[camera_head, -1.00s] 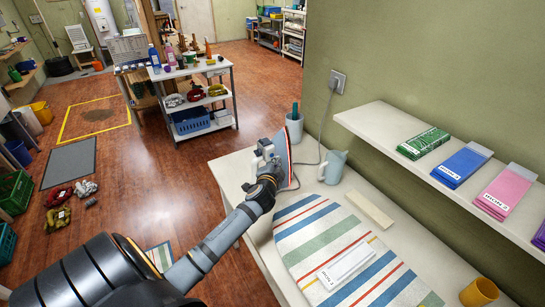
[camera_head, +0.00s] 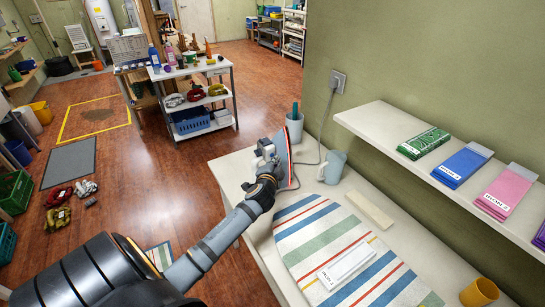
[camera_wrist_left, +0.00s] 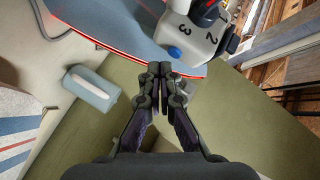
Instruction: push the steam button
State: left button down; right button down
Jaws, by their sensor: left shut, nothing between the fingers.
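The iron (camera_head: 283,158) stands on its heel at the left part of the white table, its soleplate facing right. In the left wrist view its white and grey body (camera_wrist_left: 200,32) fills the top, with numbers 2 and 3 on it. The blue steam button (camera_wrist_left: 174,52) sits on this body. My left gripper (camera_wrist_left: 160,69) is shut and empty, its fingertips just below the button in the picture; contact cannot be told. In the head view my left gripper (camera_head: 268,166) is at the iron's near left side and hides part of it. My right gripper is not in view.
A striped ironing pad (camera_head: 318,232) lies on the table (camera_head: 226,170), with a white labelled strip (camera_head: 346,268) on it. A light blue jug (camera_head: 333,167) stands right of the iron. A cord runs to the wall outlet (camera_head: 338,81). A shelf (camera_head: 385,122) juts out at right.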

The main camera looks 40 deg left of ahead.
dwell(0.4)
pick_arm(q)
jog(key=shift+w+a, duration=0.2)
jog(key=shift+a, duration=0.25)
jog(key=shift+a, duration=0.15)
dwell(0.3)
jog(key=shift+s+d, duration=0.2)
jog(key=shift+d, duration=0.4)
jog(key=shift+d, duration=0.1)
